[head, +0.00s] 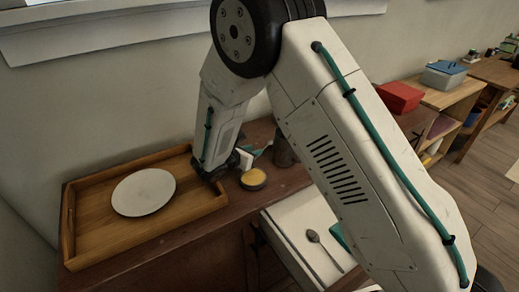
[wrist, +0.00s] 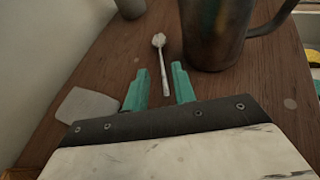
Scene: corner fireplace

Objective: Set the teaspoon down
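The teaspoon (wrist: 162,65) shows in the wrist view on the brown wooden top, bowl end pointing away from me. Its handle end lies between the two teal fingers of my gripper (wrist: 161,87). The fingers are apart, with a visible gap beside the handle, so my gripper looks open around it. In the head view my gripper is low over the cabinet top and mostly hidden by my arm; I cannot make out this teaspoon there. Another spoon (head: 322,248) lies in the open white drawer (head: 287,222).
A dark metal mug (wrist: 214,35) stands just right of the teaspoon, with a grey cup (wrist: 130,8) farther off. A flat white piece (wrist: 86,104) lies left of my fingers. A wooden tray (head: 89,252) with a white plate (head: 144,191) and a yellow-filled bowl (head: 253,179) are near my wrist.

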